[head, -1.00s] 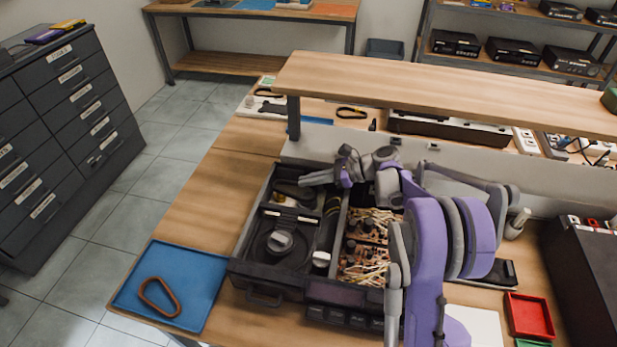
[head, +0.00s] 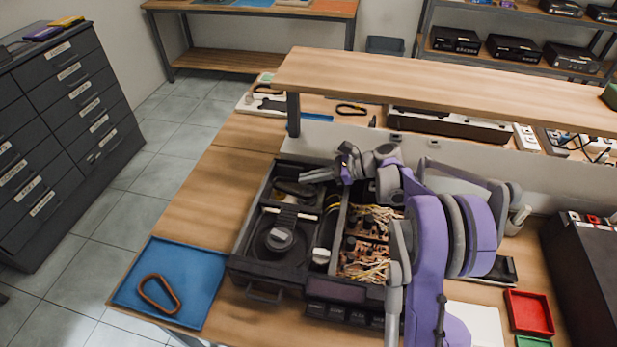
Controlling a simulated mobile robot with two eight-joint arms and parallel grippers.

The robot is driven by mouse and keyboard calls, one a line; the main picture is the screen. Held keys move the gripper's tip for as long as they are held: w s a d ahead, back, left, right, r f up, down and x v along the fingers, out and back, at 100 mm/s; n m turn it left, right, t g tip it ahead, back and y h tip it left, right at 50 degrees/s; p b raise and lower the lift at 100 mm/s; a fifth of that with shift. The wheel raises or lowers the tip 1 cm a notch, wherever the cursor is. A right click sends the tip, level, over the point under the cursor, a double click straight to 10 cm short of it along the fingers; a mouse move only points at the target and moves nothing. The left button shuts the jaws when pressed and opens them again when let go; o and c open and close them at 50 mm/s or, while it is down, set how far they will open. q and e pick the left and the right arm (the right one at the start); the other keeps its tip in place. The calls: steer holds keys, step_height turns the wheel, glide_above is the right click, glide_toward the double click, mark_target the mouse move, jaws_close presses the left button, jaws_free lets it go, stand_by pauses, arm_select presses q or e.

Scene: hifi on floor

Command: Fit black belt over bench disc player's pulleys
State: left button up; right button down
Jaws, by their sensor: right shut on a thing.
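The bench disc player (head: 265,290) stands open on the bench, its left half a dark mechanism with a round grey-topped hub (head: 280,238). A small pale round part (head: 320,256), perhaps a pulley, sits right of the hub. My right gripper (head: 304,176) reaches in from the right over the player's back part, fingers pointing left. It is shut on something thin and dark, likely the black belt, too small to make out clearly. I cannot tell whether it touches a pulley. My left gripper is out of view.
A brown belt loop (head: 159,294) lies in a blue tray (head: 205,268) at front left. A raised wooden shelf (head: 440,90) runs behind the player. Another dark loop (head: 351,109) lies behind it. A red tray (head: 528,314) stands at right. Bare bench lies left of the player.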

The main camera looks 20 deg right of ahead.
steer(key=shift+f, duration=0.25)
stand_by(0.4)
steer(key=c, duration=0.9)
jaws_free()
steer(key=shift+c, duration=0.2)
steer(key=shift+d, duration=0.1)
steer(key=v, duration=1)
steer(key=shift+d+r+b, duration=0.2)
steer(key=shift+d+b, duration=0.1)
steer(key=shift+b, duration=0.05)
steer(key=shift+s, duration=0.15)
step_height(320, 180, up, 7)
steer(key=p, duration=0.3)
steer(key=shift+p, duration=0.4)
steer(key=shift+f, duration=0.1)
